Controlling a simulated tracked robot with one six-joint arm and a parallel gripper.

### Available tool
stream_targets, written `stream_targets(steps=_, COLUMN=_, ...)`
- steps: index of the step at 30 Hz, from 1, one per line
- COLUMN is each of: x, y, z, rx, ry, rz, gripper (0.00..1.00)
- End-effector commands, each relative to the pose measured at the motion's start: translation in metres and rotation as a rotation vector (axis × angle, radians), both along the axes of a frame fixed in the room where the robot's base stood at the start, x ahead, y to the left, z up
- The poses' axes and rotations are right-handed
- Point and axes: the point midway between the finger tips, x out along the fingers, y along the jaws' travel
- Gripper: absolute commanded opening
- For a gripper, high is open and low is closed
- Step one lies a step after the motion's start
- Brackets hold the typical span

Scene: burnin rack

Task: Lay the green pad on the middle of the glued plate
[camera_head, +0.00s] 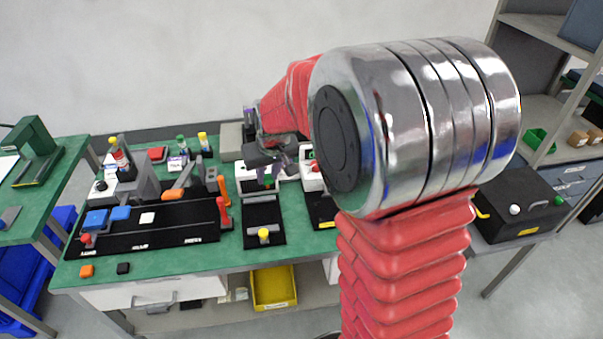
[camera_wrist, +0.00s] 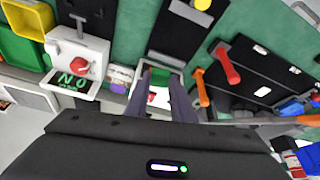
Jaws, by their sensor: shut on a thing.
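My gripper (camera_wrist: 160,82) is shut on the green pad (camera_wrist: 160,75), which shows between its fingertips in the wrist view. In the head view my gripper (camera_head: 268,166) is over a white fixture (camera_head: 254,180) at the back of a narrow black mat, and a bit of green shows below the fingers. In the wrist view a white surface with a red mark shows between the fingers, beyond the pad. I cannot tell whether the pad touches anything below it. I cannot make out the glued plate; the fingers and my arm hide part of this area.
A yellow knob (camera_head: 264,234) stands at the mat's front. Red (camera_head: 223,212) and orange upright handles stand close by on the left. A white unit with a red knob (camera_wrist: 83,66) stands beside the fixture. The green bench front is mostly clear.

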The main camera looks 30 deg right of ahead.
Motion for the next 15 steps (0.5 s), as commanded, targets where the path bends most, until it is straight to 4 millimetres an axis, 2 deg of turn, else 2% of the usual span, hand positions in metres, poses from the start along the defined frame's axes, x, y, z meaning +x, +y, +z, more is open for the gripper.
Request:
stream_targets(steps=1, x=0.003, y=0.018, z=0.002, rx=0.0, ry=-0.002, rz=0.018, gripper=0.0)
stream_targets(steps=6, x=0.008, y=0.052, z=0.007, rx=-0.001, ry=-0.005, rz=0.042, gripper=0.0)
stream_targets(steps=9, x=0.008, y=0.06, z=0.008, rx=-0.002, ry=-0.007, rz=0.048, gripper=0.0)
stream_targets(steps=15, x=0.009, y=0.061, z=0.008, rx=-0.002, ry=-0.007, rz=0.047, gripper=0.0)
